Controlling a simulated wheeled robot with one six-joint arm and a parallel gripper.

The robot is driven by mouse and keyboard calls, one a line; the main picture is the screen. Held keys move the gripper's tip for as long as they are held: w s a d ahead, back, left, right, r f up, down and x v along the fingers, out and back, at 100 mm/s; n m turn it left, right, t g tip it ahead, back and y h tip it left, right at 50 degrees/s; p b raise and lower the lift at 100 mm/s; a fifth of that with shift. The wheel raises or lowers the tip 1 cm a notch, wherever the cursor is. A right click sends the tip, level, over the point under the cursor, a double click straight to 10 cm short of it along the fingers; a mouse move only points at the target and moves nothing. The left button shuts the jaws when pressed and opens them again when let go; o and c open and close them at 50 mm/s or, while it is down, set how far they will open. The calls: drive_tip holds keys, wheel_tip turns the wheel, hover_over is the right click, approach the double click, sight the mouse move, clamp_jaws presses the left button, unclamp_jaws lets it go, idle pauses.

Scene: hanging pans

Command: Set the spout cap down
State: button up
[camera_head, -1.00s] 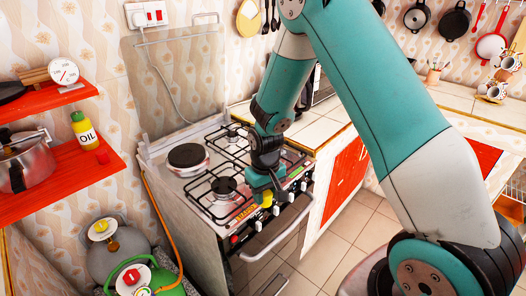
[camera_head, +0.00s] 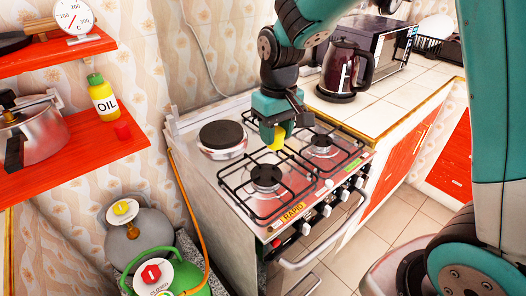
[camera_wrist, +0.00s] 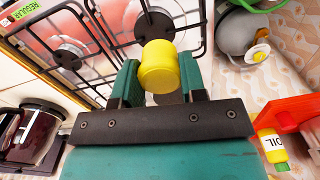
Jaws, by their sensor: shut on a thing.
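The spout cap, a small yellow cylinder (camera_head: 279,139), is between the fingers of my gripper (camera_head: 274,128), above the stove. In the wrist view the cap (camera_wrist: 158,66) fills the gap between the two green fingers of my gripper (camera_wrist: 160,82), which are shut on it. Its rounded top end faces outward. In the head view the fingers partly hide it. The stove (camera_head: 236,181) with its black grates lies below; the exact height above the grates cannot be told.
A yellow OIL bottle (camera_head: 103,97) and a small red cylinder (camera_head: 122,131) stand on the red shelf (camera_head: 75,160) at left, beside a pressure cooker (camera_head: 30,135). A dark kettle (camera_head: 346,70) stands on the tiled counter (camera_head: 385,112). Gas cylinders (camera_head: 150,235) are lower left.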

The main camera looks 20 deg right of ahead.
drive_tip(key=shift+n, duration=0.5)
drive_tip(key=s+f, duration=0.1)
drive_tip(key=f, duration=0.4)
drive_tip(key=a+f+b, duration=0.1)
drive_tip(key=f, duration=0.5)
drive_tip(key=s+a+f, duration=0.1)
drive_tip(key=f, duration=0.5)
drive_tip(key=shift+s, duration=0.35)
drive_tip(key=shift+b, duration=0.3)
drive_tip(key=o, duration=1)
wheel_tip(320, 180, up, 12)
drive_tip(key=s+a+r+n+y, duration=0.1)
drive_tip(key=s+r, duration=0.2)
drive_tip(key=s, duration=0.3)
drive_tip(key=s+a+r+n+y, duration=0.1)
drive_tip(key=s+a+r, duration=0.1)
drive_tip(key=s, duration=0.4)
drive_tip(key=s+a+r+n+y, duration=0.1)
drive_tip(key=s+r, duration=0.3)
drive_tip(key=s, duration=0.2)
drive_tip(key=shift+s+a+r+n+y, duration=0.25)
drive_tip(key=shift+a+r+n+y, duration=0.05)
drive_tip(key=shift+a+r+y, duration=0.1)
